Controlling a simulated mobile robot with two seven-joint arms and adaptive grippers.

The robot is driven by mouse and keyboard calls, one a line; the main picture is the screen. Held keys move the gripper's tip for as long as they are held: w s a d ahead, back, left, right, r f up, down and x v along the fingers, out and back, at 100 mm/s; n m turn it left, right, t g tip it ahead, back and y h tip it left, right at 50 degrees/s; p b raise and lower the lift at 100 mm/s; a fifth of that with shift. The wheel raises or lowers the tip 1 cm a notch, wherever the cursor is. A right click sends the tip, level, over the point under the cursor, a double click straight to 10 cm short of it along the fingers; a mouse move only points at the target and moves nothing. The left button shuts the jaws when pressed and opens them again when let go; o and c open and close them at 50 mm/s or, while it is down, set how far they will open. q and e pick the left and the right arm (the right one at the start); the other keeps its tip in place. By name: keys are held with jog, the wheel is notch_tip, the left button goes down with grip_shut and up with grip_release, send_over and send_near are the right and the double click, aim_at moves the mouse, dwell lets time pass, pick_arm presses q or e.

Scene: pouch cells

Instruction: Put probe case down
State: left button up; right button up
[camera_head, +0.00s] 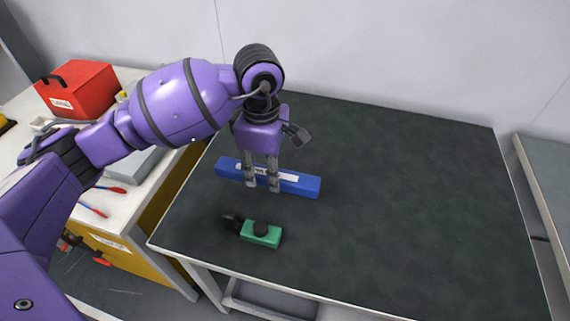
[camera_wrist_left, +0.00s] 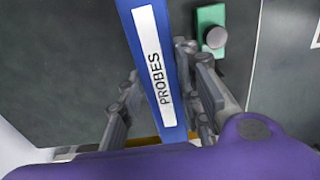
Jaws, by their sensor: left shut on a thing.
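The probe case (camera_head: 304,185) is a long blue box with a white label. It is at the left part of the dark table, and I cannot tell if it touches the surface. In the left wrist view the case (camera_wrist_left: 178,60) runs between the fingers, and its label reads PROBES. My left gripper (camera_head: 262,187) points down and is shut on the case near its middle; its fingers also show in the left wrist view (camera_wrist_left: 160,95). My right gripper is not in view.
A green device with a black knob (camera_head: 262,234) lies on the dark table (camera_head: 400,200) in front of the case. The table's right side is clear. A white bench (camera_head: 125,205) on the left holds a red box (camera_head: 78,90) and red-and-blue tools. A wall stands behind.

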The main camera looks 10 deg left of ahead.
pick_arm(q)
jog(key=w+f, duration=0.1)
jog(key=f, duration=0.1)
jog(key=w+a+f, duration=0.1)
jog(key=w+f, duration=0.2)
jog(key=w, duration=0.1)
jog(key=shift+w+a+f, duration=0.2)
jog(key=shift+a+f, duration=0.05)
jog(key=shift+f, duration=0.15)
jog(key=shift+w+a+f, duration=0.1)
jog(key=shift+w+f, duration=0.2)
jog(key=shift+f, duration=1.6)
jog(key=shift+f, duration=0.1)
jog(key=shift+f, duration=0.15)
jog(key=o, duration=1.2)
notch_tip(320, 180, up, 13)
jog(key=shift+f, duration=0.2)
